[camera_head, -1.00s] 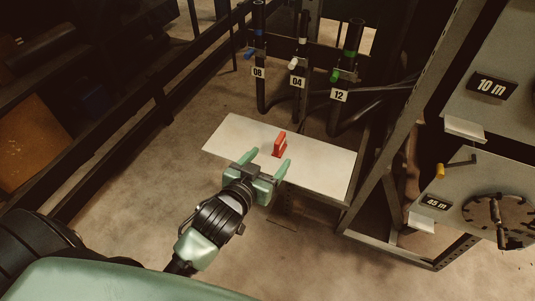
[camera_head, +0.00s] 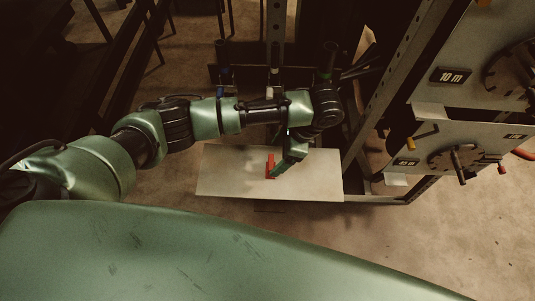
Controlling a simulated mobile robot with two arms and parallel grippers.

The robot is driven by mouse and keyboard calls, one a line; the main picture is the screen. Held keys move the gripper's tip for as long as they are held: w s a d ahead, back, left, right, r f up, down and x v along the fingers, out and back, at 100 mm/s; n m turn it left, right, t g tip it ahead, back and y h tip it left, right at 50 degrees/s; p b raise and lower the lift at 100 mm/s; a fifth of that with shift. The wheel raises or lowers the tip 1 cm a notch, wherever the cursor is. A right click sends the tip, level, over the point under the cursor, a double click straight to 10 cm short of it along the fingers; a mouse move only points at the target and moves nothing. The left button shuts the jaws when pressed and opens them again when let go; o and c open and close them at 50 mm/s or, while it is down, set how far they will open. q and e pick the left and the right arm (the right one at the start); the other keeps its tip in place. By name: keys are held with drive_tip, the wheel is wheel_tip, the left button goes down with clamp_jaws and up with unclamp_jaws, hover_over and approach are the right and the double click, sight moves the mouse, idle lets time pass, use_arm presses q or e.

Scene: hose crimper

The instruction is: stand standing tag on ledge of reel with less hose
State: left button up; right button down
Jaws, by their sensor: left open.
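The red tag (camera_head: 270,164) stands upright on the pale board. My left gripper (camera_head: 281,172) reaches down over the board from the right side of the tag, with a green finger close beside it. The gripper is open; its other finger is hidden, and I cannot tell whether it touches the tag. The reel panel marked 10 m (camera_head: 452,77) is at the upper right, with a small pale ledge (camera_head: 430,111) at its lower left. The lower reel (camera_head: 455,160), whose plate read 45 m earlier, has its own ledge (camera_head: 396,180). My right gripper is not in view.
The pale board (camera_head: 225,184) is otherwise bare. A metal rack post (camera_head: 390,75) stands between it and the reels. Upright hose ends stand behind my arm, partly hidden.

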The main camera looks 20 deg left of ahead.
sight(271, 165)
use_arm(q)
drive_tip(key=shift+s+a+f, duration=0.1)
drive_tip(key=shift+s+f, duration=0.15)
drive_tip(key=shift+f, duration=0.55)
drive_tip(key=x, duration=0.1)
drive_tip(key=p+x, duration=0.1)
drive_tip(key=x, duration=0.2)
drive_tip(key=shift+w+f, duration=0.35)
drive_tip(key=shift+f, duration=0.05)
drive_tip(key=shift+s+a+f, duration=0.1)
drive_tip(key=shift+a+f, duration=0.05)
drive_tip(key=shift+f, duration=0.3)
drive_tip(key=c, duration=1.5)
drive_tip(key=shift+c, duration=0.2)
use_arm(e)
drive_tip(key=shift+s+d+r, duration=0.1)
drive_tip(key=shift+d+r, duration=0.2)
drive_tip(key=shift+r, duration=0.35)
use_arm(q)
drive_tip(key=shift+r, duration=0.15)
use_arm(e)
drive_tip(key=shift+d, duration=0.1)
